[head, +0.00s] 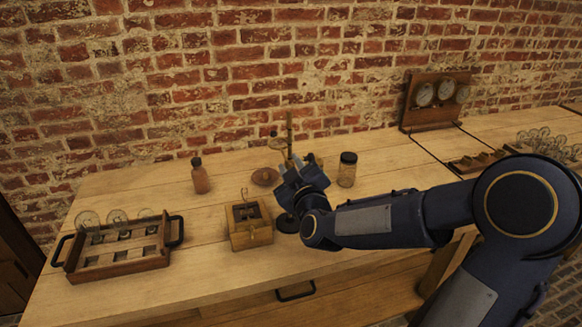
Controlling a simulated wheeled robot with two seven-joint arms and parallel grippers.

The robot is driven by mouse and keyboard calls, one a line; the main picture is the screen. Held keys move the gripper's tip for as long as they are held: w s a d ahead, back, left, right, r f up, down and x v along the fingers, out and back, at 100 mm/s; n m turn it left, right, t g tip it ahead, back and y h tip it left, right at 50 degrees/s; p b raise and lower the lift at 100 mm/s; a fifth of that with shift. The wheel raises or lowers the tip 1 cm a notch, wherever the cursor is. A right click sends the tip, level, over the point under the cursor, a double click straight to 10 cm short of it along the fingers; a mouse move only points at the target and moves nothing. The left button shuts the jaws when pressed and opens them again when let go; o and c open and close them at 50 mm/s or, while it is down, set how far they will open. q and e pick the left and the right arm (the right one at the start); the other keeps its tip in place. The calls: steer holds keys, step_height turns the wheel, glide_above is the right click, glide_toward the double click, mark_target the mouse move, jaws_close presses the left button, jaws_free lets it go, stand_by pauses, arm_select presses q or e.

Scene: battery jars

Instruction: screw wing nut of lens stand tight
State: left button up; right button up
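The lens stand shows as an upright brass rod (289,128) with a small round piece near its upper part and a dark round base (287,223) on the table. My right gripper (287,168) is at the middle of the stand, in front of the rod. The gripper hides the middle of the stand, and I cannot make out the wing nut. The fingers are too small and too covered to tell whether they are open or shut on something. My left gripper is not in view.
A wooden box (250,238) with a wire hook stands left of the base. A reddish bottle (200,178), small dish (265,177) and black-lidded jar (347,170) stand nearby. A handled tray (120,268) with glass discs is at left; a gauge panel (435,103) stands at back right.

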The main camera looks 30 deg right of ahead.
jaws_close()
steer(key=shift+d+m+b, duration=0.1)
steer(key=shift+m+b, duration=1)
steer(key=shift+b, duration=0.1)
steer(key=m+b, duration=0.3)
steer(key=shift+s+d+m, duration=0.1)
steer(key=shift+d+m, duration=0.15)
steer(key=shift+m, duration=0.05)
steer(key=shift+s+d+f+m+b, duration=0.1)
steer(key=shift+d+f+m+b, duration=0.2)
steer(key=shift+m+b, duration=2.35)
steer(key=shift+s+d+f+m+b, duration=0.1)
steer(key=shift+d+f+m+b, duration=0.2)
steer(key=shift+m+b, duration=2.35)
steer(key=shift+d+f+m+b, duration=0.3)
steer(key=shift+m+b, duration=0.85)
steer(key=shift+m, duration=2.95)
steer(key=shift+d+r, duration=0.1)
steer(key=shift+d, duration=0.05)
